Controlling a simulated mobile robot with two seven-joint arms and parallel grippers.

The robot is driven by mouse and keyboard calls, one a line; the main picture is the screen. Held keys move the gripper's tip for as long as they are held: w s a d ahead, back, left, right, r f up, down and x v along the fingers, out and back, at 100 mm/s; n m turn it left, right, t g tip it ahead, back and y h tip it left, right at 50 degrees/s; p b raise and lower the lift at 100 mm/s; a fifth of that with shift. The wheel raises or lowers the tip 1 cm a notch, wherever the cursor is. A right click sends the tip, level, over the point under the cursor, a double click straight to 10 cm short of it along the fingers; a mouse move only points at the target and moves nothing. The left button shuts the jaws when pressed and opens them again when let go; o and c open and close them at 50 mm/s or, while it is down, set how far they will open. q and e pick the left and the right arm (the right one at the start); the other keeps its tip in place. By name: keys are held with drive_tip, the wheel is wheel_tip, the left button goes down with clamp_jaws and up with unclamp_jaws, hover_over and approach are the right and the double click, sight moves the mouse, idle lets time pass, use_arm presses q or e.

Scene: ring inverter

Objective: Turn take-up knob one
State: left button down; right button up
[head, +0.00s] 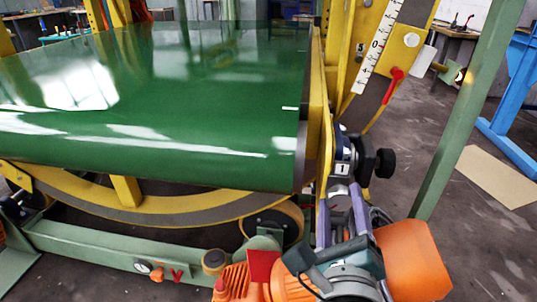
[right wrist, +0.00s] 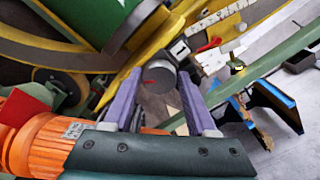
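A grey round knob (right wrist: 158,77) with a red mark on its face sits below a small plate numbered 1 (right wrist: 180,50) in the right wrist view. I take it to be take-up knob one. In the head view the plate (head: 342,170) is at the right end of the green belt (head: 160,100), with the grey knob face (head: 340,193) just under it. My right gripper (head: 340,200) has its purple fingers apart. In the right wrist view its fingertips (right wrist: 160,83) stand on either side of the knob, with no clear contact. My left gripper is out of view.
A black knob (head: 385,163) sticks out right of the plate. A yellow upright carries a scale (head: 377,45) and a red lever (head: 393,84). A green post (head: 460,110) stands at right. An orange ribbed motor (right wrist: 35,145) is close on the left in the wrist view.

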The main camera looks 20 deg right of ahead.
drive_tip(key=o, duration=0.3)
drive_tip(key=shift+o, duration=0.2)
drive_tip(key=p+v, duration=0.1)
drive_tip(key=v, duration=0.9)
